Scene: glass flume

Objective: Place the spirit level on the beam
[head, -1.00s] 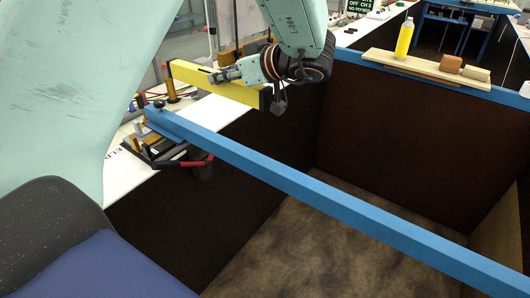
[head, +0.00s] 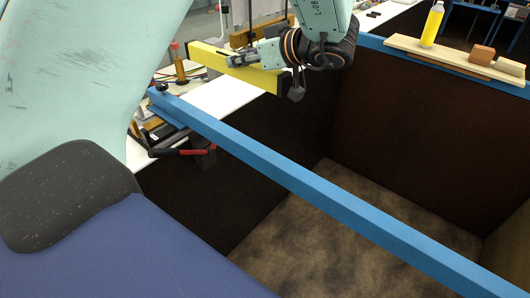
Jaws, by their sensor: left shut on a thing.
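The spirit level is a long yellow bar (head: 212,61) in the upper left of the head view. My left gripper (head: 238,60) is shut on it near its middle and holds it up, behind and above the beam. The beam is a long blue bar (head: 300,178) that runs from the upper left to the lower right across the dark-walled flume. Its visible top is bare, and the level looks apart from it. My right gripper is not in view.
A wooden board (head: 455,58) on the far blue rim carries a yellow bottle (head: 432,24) and small blocks (head: 482,55). A white bench (head: 212,97) with tools stands behind the beam's left end. A red-handled clamp (head: 175,152) sits under that end.

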